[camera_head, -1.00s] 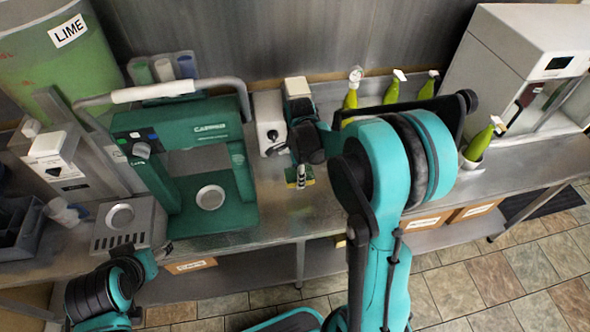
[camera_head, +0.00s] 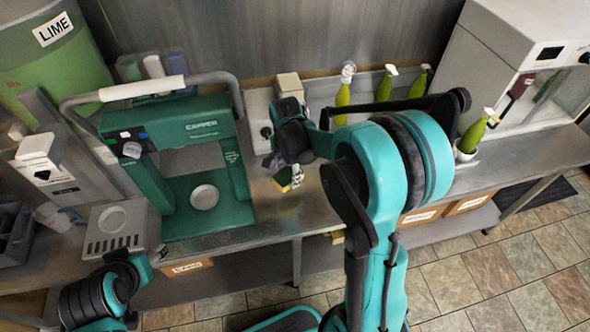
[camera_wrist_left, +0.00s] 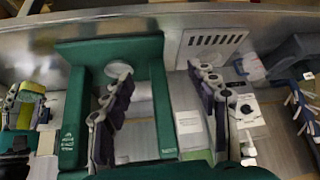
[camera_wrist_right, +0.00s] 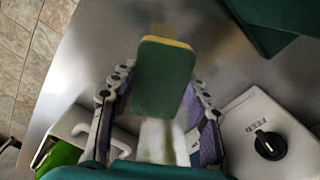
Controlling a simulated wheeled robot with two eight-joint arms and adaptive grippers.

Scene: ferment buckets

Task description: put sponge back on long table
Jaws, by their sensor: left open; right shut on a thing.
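The sponge (camera_wrist_right: 163,78), green with a yellow edge, is between the fingers of my right gripper (camera_wrist_right: 156,98). In the head view, the sponge (camera_head: 284,178) shows small and tilted beneath the right wrist, over the long table (camera_head: 275,212), a steel counter. I cannot tell whether the sponge touches the table. My right gripper is shut on it. My left gripper (camera_wrist_left: 165,88) is open and empty, with the green capper (camera_wrist_left: 78,105) in its view. In the head view the left arm is at the lower left and its fingertips are not clear.
The capper (camera_head: 215,200) stands left of the sponge, with a white-grey device (camera_head: 259,120) behind. Bare counter lies around the sponge and along the front edge.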

